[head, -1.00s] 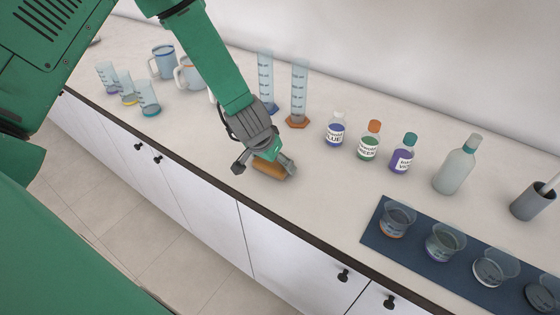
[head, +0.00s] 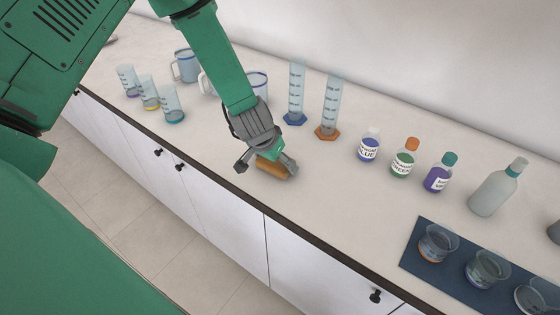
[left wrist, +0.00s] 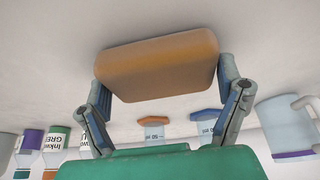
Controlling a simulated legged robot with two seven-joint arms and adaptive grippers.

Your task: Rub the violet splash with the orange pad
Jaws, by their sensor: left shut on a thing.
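The orange pad (head: 272,170) is a rounded block held low at the worktop near its front edge. I cannot tell whether it touches the surface. My left gripper (head: 267,165) is shut on the pad, with a finger at each end. In the left wrist view the pad (left wrist: 158,66) spans between the two fingers, its face plain orange-brown. I see no violet splash in any view; whether it lies under the pad or out of sight I cannot tell. My right gripper is not in view.
Two measuring cylinders (head: 331,105) stand behind and right of the gripper. Mugs (head: 186,66) and small beakers (head: 172,104) stand left. The worktop (head: 335,195) before the bottles is clear.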

